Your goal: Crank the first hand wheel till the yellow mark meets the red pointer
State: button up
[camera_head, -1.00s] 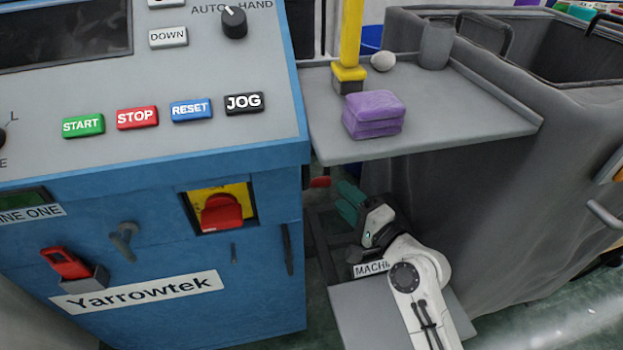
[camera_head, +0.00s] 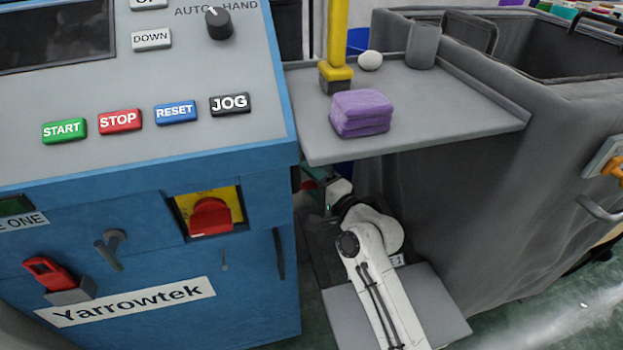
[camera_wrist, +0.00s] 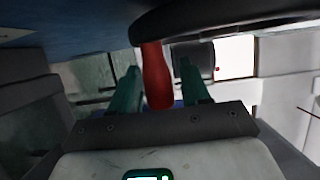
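In the wrist view a red handle (camera_wrist: 155,78) hangs from the dark rim of a hand wheel (camera_wrist: 225,18). My gripper (camera_wrist: 158,74) has its two teal fingers on either side of the handle, with narrow gaps showing, so it looks open. I cannot tell whether a finger touches the handle. In the head view my gripper (camera_head: 316,174) is low beside the blue machine and partly hidden under the grey shelf. Most of the wheel is hidden there. I see neither the yellow mark nor the red pointer.
The blue machine (camera_head: 150,270) stands close on the left. The grey shelf (camera_head: 440,125), with a folded purple cloth (camera_head: 361,113) and a white ball (camera_head: 370,60), hangs over my gripper. A large grey bin (camera_head: 460,200) stands close on the right.

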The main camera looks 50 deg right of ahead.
aim_at(314, 183)
grip_shut()
dwell(0.3)
jog(key=shift+s+a+r+p, duration=0.1)
jog(key=shift+r+p, duration=0.1)
jog(key=shift+p, duration=0.75)
jog(key=p, duration=0.3)
jog(key=r+g+p, duration=0.1)
jog(key=p, duration=0.2)
jog(key=shift+s+a+m+y, duration=0.2)
jog(key=shift+s+m+y, duration=0.1)
jog(key=shift+s, duration=0.05)
jog(key=g+p, duration=0.1)
jog(key=p, duration=0.4)
jog(key=s+r+g+p, duration=0.1)
jog(key=p, duration=0.4)
jog(key=shift+a+m+y, duration=0.3)
jog(key=shift+a+y, duration=0.05)
jog(key=shift+y, duration=0.05)
jog(key=s+r+g+p, duration=0.1)
jog(key=p, duration=0.5)
jog(key=s+a+r+g+p, duration=0.1)
jog(key=p, duration=0.5)
jog(key=shift+a+r+m+g+y+p, duration=0.15)
jog(key=shift+r+m+g+y+p, duration=0.15)
jog(key=shift+m+y, duration=0.1)
